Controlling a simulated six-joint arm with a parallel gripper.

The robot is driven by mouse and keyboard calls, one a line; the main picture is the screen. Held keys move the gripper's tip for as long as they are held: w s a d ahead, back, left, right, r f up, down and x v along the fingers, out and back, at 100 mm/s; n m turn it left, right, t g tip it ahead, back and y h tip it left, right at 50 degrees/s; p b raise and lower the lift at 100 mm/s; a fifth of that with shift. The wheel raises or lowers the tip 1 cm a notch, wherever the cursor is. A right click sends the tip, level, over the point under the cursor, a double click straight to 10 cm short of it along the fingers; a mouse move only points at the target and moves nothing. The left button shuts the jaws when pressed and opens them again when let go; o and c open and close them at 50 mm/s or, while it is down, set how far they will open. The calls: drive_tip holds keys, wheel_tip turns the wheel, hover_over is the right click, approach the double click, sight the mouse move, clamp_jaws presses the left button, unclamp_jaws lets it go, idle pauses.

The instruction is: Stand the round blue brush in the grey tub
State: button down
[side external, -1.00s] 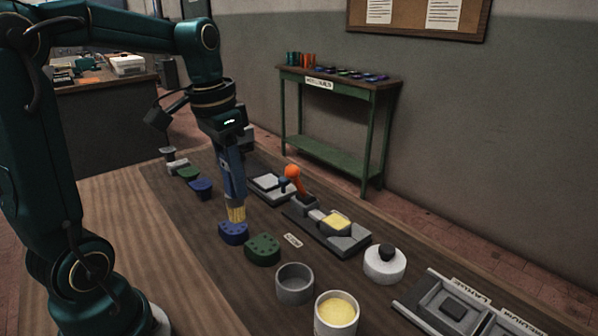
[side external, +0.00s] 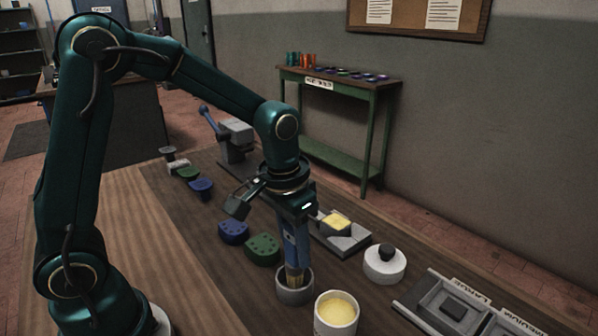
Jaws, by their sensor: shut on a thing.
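The grey tub (side external: 296,296) stands on the table near the front, left of a white pot with yellow content. My gripper (side external: 296,256) is directly above the tub, pointing down and shut on the blue brush (side external: 293,275). The brush is roughly upright with its pale yellow bristles down. Its bristle end is within the tub's mouth; whether it touches the tub's floor is hidden by the front wall. Most of the handle is hidden between the fingers.
The white pot (side external: 336,314) is close by on the right. A green block with holes (side external: 262,249) and a blue one (side external: 233,232) lie to the left. A white round pot with a dark knob (side external: 384,263), a yellow-topped press (side external: 340,235) and a grey tray (side external: 450,308) are to the right.

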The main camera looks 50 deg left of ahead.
drive_tip(key=shift+f, duration=0.8)
drive_tip(key=shift+f, duration=0.15)
drive_tip(key=c, duration=0.6)
unclamp_jaws()
